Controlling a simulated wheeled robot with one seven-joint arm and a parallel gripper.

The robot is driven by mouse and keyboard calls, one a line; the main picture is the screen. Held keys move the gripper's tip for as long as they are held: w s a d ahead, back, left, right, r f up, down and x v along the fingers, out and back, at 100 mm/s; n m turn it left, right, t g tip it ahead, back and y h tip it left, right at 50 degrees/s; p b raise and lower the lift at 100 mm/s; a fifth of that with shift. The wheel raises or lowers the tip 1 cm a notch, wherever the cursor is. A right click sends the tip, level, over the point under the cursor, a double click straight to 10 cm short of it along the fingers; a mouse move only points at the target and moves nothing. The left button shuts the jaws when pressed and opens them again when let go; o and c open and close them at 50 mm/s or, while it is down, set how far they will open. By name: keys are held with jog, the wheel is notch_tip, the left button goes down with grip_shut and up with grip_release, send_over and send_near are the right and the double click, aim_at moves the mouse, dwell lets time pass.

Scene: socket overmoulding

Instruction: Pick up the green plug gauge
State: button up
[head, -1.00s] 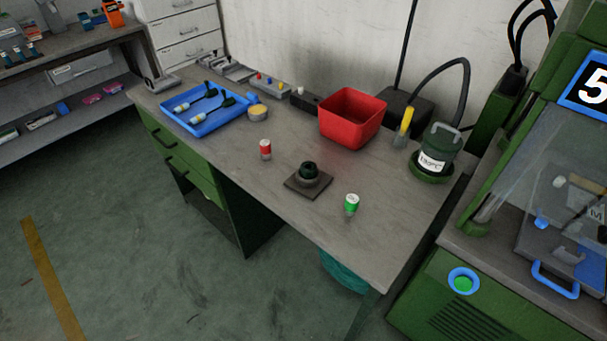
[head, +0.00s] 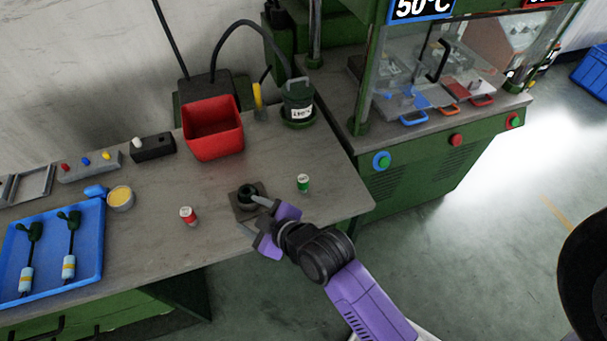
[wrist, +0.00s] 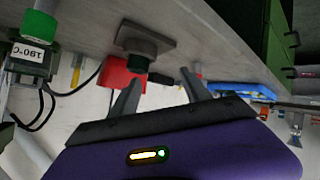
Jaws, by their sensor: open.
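The green plug gauge (head: 303,183) is a small cylinder with a green band and a white top. It stands upright on the bench near the front right edge. In the wrist view, which looks upside down, its green part (wrist: 41,28) is at the upper left. My gripper (head: 253,214) is open and empty, to the left of the green gauge and apart from it. In the head view its fingertips overlap the square plate (head: 238,206) with a dark round piece (head: 247,192). The wrist view shows both fingers (wrist: 159,84) apart, with nothing between them.
A red bin (head: 212,128) and a green pot (head: 298,100) are behind. A blue tray (head: 88,262) with two cable parts lies at left. The green machine (head: 440,140) stands right of the bench.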

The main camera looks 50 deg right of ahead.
jog(key=w+d+r, duration=0.1)
jog(key=w, duration=0.1)
jog(key=w+d+r+n+p, duration=0.1)
jog(key=w+d, duration=0.1)
jog(key=w+d+r+n+g+p, duration=0.1)
jog(key=w+d+r, duration=0.1)
jog(key=shift+w+d+r, duration=0.1)
jog(key=shift+w+d, duration=0.1)
jog(key=shift+d, duration=0.05)
jog(key=w+d+r+n+p, duration=0.1)
jog(key=w+d+n, duration=0.1)
jog(key=d, duration=0.1)
jog(key=n+g+y+p, duration=0.1)
jog(key=n+g+p, duration=0.2)
jog(key=n+g, duration=0.75)
send_over(303, 179)
jog(key=shift+w+f+n, duration=0.3)
jog(key=shift+w+n, duration=0.1)
jog(key=shift+n, duration=0.05)
jog(key=shift+s+d+f, duration=0.1)
jog(key=shift+s+d, duration=0.05)
jog(key=shift+s, duration=0.05)
jog(key=shift+s+f+b, duration=0.1)
jog(key=shift+f+b, duration=0.25)
jog(key=shift+b, duration=0.25)
jog(key=shift+f+b, duration=1.2)
jog(key=shift+s+f+b, duration=0.1)
jog(key=shift+f+b, duration=0.55)
jog(key=shift+f, duration=1.55)
grip_shut()
